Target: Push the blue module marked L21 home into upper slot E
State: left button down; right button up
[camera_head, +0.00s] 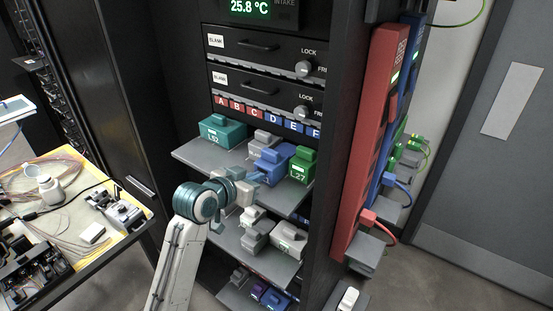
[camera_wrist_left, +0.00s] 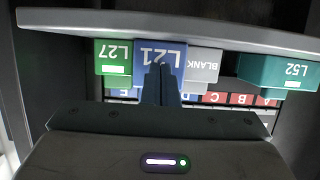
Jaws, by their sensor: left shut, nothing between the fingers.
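The blue module marked L21 (camera_head: 270,163) sits on the upper grey shelf between the green L27 module and a grey blank one. In the left wrist view its L21 face (camera_wrist_left: 150,54) appears upside down. My left gripper (camera_head: 252,179) is shut and empty, with its fingers pointing at the front of the blue module. In the left wrist view the closed fingertips (camera_wrist_left: 161,68) overlap the module's front; I cannot tell whether they touch it. The slot label E (camera_head: 294,127) is on the lettered strip above the shelf. My right gripper is not in view.
The green L27 module (camera_head: 301,166) is close on the right, the grey blank module (camera_head: 264,143) on the left, and the teal L52 module (camera_head: 222,131) farther left. The upper shelf (camera_head: 193,156) has bare front edge. Grey modules (camera_head: 289,238) stand on the shelf below.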

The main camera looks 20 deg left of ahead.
aim_at(262, 169)
pick_arm(q)
jog(key=shift+w+d, duration=0.35)
jog(key=shift+w, duration=0.55)
jog(key=shift+w+d, duration=0.3)
jog(key=shift+w, duration=0.6)
jog(key=shift+w+d, duration=0.35)
jog(key=shift+w, duration=0.55)
jog(key=shift+s+a+p, duration=0.3)
jog(key=shift+s+p, duration=0.1)
jog(key=shift+s, duration=0.4)
jog(key=shift+s+a+p, duration=0.3)
jog(key=shift+s+p, duration=0.1)
jog(key=shift+s, duration=0.45)
jog(key=shift+s+a+p, duration=0.3)
jog(key=shift+s+p, duration=0.1)
jog(key=shift+s, duration=0.4)
jog(key=shift+s+a+p, duration=0.2)
jog(key=shift+s+a, duration=0.05)
jog(key=shift+s, duration=0.45)
jog(key=shift+s+a+p, duration=0.15)
jog(key=shift+s+a, duration=0.1)
jog(key=shift+s, duration=0.4)
jog(key=shift+w, duration=0.1)
